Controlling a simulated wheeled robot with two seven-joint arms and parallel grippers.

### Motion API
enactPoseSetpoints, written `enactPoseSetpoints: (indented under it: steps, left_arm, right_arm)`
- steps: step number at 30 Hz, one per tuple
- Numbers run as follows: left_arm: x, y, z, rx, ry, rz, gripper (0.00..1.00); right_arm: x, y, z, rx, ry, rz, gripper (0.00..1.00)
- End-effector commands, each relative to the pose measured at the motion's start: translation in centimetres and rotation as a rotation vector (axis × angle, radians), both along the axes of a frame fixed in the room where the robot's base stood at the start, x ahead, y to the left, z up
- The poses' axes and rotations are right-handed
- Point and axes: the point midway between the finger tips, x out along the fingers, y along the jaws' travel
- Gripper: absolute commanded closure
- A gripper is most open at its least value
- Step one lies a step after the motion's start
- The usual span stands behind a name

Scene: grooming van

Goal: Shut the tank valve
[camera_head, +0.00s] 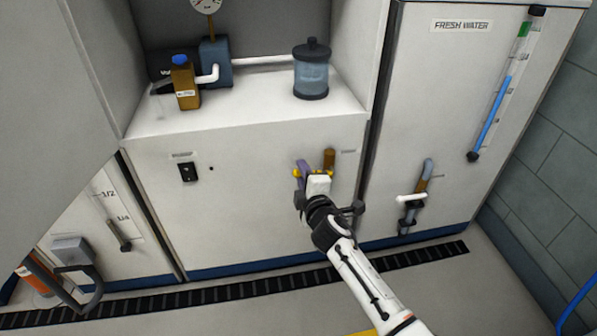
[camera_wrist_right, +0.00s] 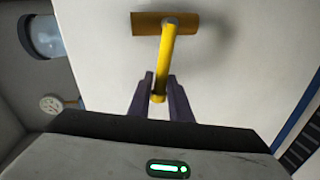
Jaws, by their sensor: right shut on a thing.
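A valve with a short brass pipe (camera_head: 329,159) is on the white cabinet front in the middle of the head view. In the right wrist view, its yellow lever (camera_wrist_right: 165,52) lies across the brass pipe (camera_wrist_right: 148,23), at about a right angle to it. My right gripper (camera_head: 302,169) is at this valve. In the right wrist view, the purple fingers of that gripper (camera_wrist_right: 160,97) are shut on the free end of the lever. In the head view, the gripper hides most of the lever. My left gripper is not in view.
Right of it, a tank labelled FRESH WATER (camera_head: 461,26) has a level gauge (camera_head: 497,105) and an outlet pipe (camera_head: 411,197). A pump (camera_head: 215,62), a brown bottle (camera_head: 184,85) and a clear canister (camera_head: 311,72) stand on the shelf above. A black switch (camera_head: 188,172) is at left.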

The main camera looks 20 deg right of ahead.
Motion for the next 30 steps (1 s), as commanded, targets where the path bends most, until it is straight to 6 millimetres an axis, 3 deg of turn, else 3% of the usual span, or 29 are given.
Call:
enactPoseSetpoints:
  steps: [7, 24, 25, 27, 30]
  left_arm:
    - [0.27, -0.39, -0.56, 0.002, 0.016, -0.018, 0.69]
    - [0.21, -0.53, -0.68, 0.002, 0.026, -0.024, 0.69]
    - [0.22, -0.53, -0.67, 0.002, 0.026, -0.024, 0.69]
    - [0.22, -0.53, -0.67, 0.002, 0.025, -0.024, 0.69]
    - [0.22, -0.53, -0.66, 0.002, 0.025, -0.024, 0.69]
  right_arm:
    - [-0.05, 0.01, -1.05, -0.090, 0.017, -0.002, 1.00]
    - [-0.06, -0.08, -1.17, -0.116, 0.023, -0.003, 1.00]
    - [-0.06, -0.08, -1.17, -0.117, 0.023, -0.003, 0.77]
    - [-0.05, -0.07, -1.14, -0.116, 0.022, -0.004, 0.68]
    - [-0.02, -0.05, -1.09, -0.116, 0.020, -0.003, 0.68]
